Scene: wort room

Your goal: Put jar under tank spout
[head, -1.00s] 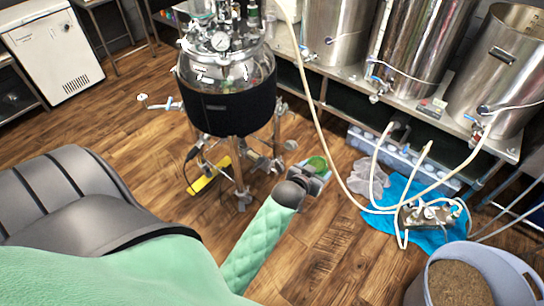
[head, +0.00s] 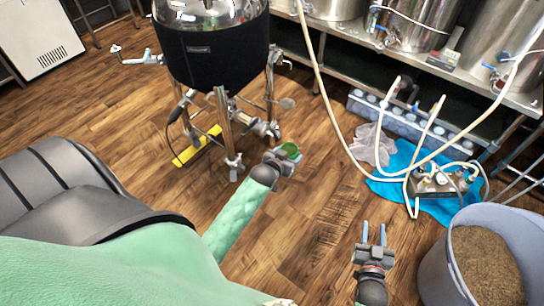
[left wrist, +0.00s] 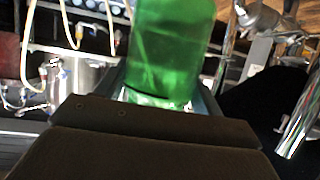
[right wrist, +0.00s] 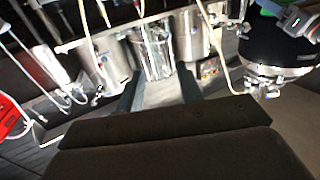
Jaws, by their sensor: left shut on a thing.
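The tank (head: 215,55) with a black jacket stands on metal legs at the upper left of the head view. Metal valves and pipework (head: 262,128) sit under it; which part is the spout I cannot tell. My left gripper (head: 285,156) is shut on the green jar (head: 290,149), to the right of the tank legs and apart from them. The green glass jar (left wrist: 172,45) fills the middle of the left wrist view, between the fingers. My right gripper (head: 374,235) is open and empty, lower right in the head view; its spread fingers (right wrist: 160,90) show in the right wrist view.
A yellow bar (head: 196,146) lies under the tank. A pump (head: 440,180) with pale hoses sits on a blue cloth (head: 405,158) at the right. A bucket of grain (head: 485,255) stands lower right. Steel vessels line the back shelf. Wooden floor between is clear.

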